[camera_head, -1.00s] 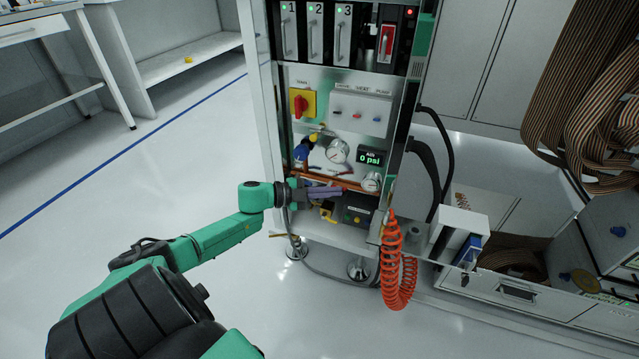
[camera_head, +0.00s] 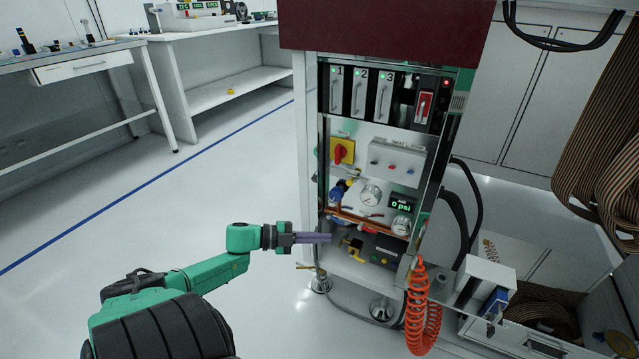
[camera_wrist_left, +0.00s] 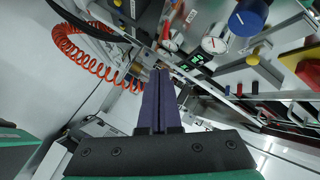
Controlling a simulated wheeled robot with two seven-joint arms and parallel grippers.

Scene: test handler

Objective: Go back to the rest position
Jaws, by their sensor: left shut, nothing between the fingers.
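My left gripper (camera_head: 312,238) reaches in from the left in the head view, just at the left front edge of the test handler cabinet (camera_head: 308,120). Its purple fingers lie together and hold nothing. The wrist view also shows the closed left gripper (camera_wrist_left: 160,78) pointing toward the cabinet's panel. In the head view the fingers lie below the copper pipe (camera_head: 360,217) and left of the black box with a yellow button (camera_head: 382,250). I cannot tell the exact gap to the cabinet. My right gripper is not in view.
A red coiled hose (camera_head: 423,310) hangs at the cabinet's right front. Gauges (camera_head: 370,195), a red-and-yellow switch (camera_head: 341,152) and a blue knob (camera_wrist_left: 248,17) stick out of the panel. An open drawer (camera_head: 535,345) lies at right. The floor (camera_head: 150,225) at left is clear.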

